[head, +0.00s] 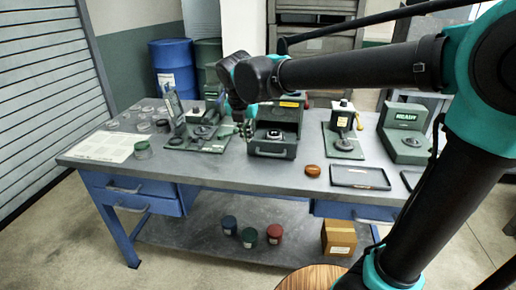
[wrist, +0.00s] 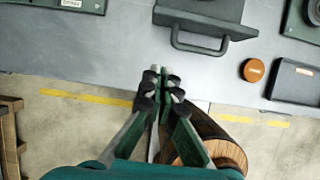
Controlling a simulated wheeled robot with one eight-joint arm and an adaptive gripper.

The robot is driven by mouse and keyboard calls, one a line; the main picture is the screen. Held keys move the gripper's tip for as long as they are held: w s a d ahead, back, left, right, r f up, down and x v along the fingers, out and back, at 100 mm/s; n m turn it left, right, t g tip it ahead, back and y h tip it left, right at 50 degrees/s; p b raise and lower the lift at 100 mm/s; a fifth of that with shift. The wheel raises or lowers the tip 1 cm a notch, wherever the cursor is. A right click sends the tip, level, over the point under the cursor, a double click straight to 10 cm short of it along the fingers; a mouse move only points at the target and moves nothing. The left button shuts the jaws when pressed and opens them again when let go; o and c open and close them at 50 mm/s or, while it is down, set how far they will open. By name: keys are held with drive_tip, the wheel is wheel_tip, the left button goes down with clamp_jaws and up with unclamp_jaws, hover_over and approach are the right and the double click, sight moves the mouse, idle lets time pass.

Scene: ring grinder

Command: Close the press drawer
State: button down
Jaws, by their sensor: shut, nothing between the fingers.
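The dark green press (head: 290,112) stands in the middle of the workbench. Its drawer (head: 272,150) is pulled out toward the front, with a bar handle on its face and a small dark-and-white part lying inside. In the wrist view the drawer's handle (wrist: 200,46) shows at the top, right of my fingertips. My gripper (head: 245,126) hangs just left of the press in the head view. In the wrist view my gripper (wrist: 160,72) has its fingers together and empty, apart from the handle. Part of the press is hidden behind my arm in the head view.
The workbench (head: 225,172) carries a fixture (head: 200,135) left of the press, and a yellow-handled device (head: 342,130) to its right. An orange-brown puck (head: 313,170) and a black tray (head: 360,177) lie right of the drawer. A round wooden top (head: 315,279) stands in front.

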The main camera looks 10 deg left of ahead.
drive_tip(key=x, duration=0.9)
drive_tip(key=shift+f, duration=0.4)
drive_tip(key=w, duration=0.2)
drive_tip(key=shift+w+f, duration=0.15)
drive_tip(key=shift+w, duration=0.95)
